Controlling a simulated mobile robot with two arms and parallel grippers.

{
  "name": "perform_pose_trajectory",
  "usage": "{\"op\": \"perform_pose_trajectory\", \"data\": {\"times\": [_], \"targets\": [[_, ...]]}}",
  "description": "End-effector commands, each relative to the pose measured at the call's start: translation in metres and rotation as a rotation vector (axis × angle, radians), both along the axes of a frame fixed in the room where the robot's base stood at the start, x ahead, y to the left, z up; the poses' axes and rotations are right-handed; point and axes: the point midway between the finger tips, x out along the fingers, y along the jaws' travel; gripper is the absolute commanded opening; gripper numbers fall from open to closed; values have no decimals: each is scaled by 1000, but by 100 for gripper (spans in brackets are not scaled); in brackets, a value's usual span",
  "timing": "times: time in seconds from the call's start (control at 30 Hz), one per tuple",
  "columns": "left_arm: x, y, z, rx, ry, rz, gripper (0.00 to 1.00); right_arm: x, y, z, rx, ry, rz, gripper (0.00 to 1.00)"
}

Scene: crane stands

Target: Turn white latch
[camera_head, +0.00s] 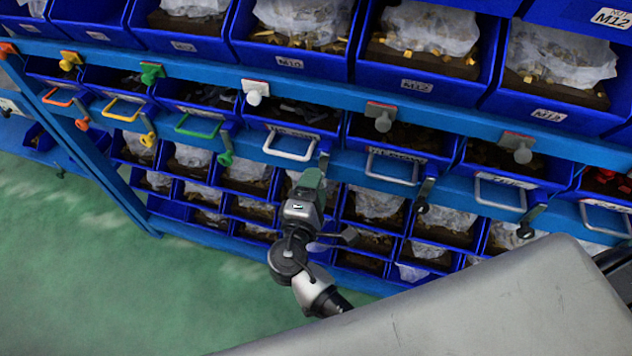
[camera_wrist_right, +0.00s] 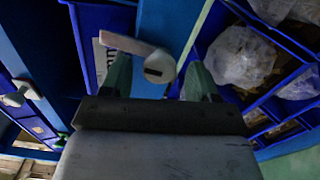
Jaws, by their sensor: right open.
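The white latch (camera_wrist_right: 158,66) shows in the right wrist view as a white bar with a round, slotted end. My right gripper (camera_wrist_right: 158,78) is open, with its two green fingers on either side of the latch's round end. I cannot tell whether either finger touches it. In the head view my right gripper (camera_head: 311,178) is just below the white drawer handle (camera_head: 290,150), at the front of the blue rack. From there the gripper largely hides the latch. My left gripper is not in view.
A white knob (camera_head: 255,92) sits on the blue rail above. Green (camera_head: 225,158), yellow and grey latches hang along the same row. Blue bins (camera_head: 290,50) with bagged parts fill the rack. A grey surface (camera_head: 470,310) covers the lower right; green floor (camera_head: 90,270) is clear at left.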

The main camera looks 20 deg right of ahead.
Motion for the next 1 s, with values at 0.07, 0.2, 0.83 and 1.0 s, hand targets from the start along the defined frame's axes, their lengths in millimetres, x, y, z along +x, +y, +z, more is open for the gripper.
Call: {"op": "perform_pose_trajectory", "data": {"times": [0.07, 0.2, 0.83, 1.0], "targets": [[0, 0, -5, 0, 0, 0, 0, -13, 9, -3, 4, 2, 0, 60], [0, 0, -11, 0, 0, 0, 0, -38, 25, -3, 3, 3, 0, 60], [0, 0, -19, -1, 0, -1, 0, -80, 54, 0, 1, 1, 0, 60], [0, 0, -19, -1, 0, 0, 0, -79, 54, 0, 1, 1, 0, 60]]}}
